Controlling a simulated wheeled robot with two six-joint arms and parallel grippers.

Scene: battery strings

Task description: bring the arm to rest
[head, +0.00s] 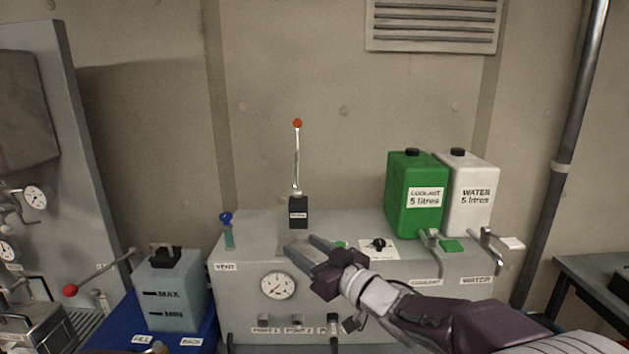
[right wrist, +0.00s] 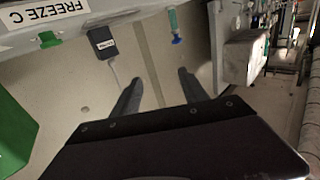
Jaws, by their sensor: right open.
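My right gripper (head: 308,246) reaches in from the lower right in the head view and hangs over the front of the grey cabinet top. Its two fingers are apart with nothing between them; they also show spread in the right wrist view (right wrist: 160,92). It hides part of the cabinet top and front. Behind it stands a lever with a red knob (head: 297,123) on a black base (head: 298,212), apart from the fingers. My left gripper does not show.
A green coolant container (head: 412,215) and a white water container (head: 468,215) stand right of the gripper. A blue-topped vent valve (head: 228,232) is on the left, above a gauge (head: 278,286). A MAX/MIN tank (head: 170,290) and red-knobbed lever (head: 71,290) are further left.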

